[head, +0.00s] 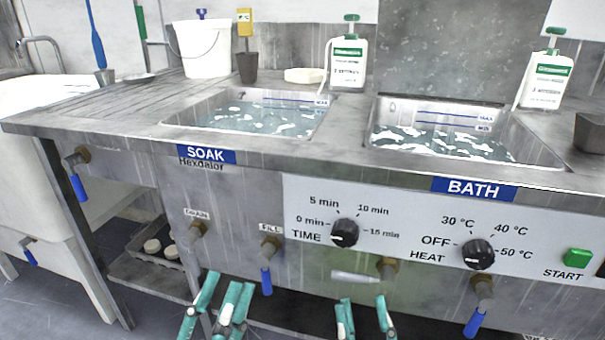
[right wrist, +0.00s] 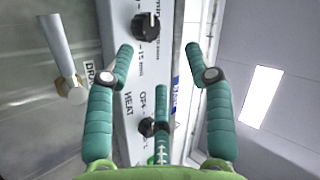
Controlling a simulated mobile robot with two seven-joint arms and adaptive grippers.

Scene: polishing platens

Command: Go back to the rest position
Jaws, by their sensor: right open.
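My left gripper (head: 227,281), with teal fingers, is at the bottom of the head view in front of the cabinet's lower edge. Its fingers stand apart with nothing between them. My right gripper (head: 363,300) is to its right, below the TIME dial and the white lever. Its fingers are spread and empty. In the right wrist view the right gripper (right wrist: 168,62) shows its teal fingers apart, with the control panel (right wrist: 130,75) behind them. I cannot tell the exact gap to the panel.
The steel bench front carries the TIME dial (head: 344,233), HEAT dial (head: 478,254), green START button (head: 578,258), blue-handled fill valve (head: 266,280) and white lever (head: 357,277). Above are the SOAK basin (head: 180,118) and BATH basin (head: 545,155). A low shelf (head: 140,275) holds round pieces.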

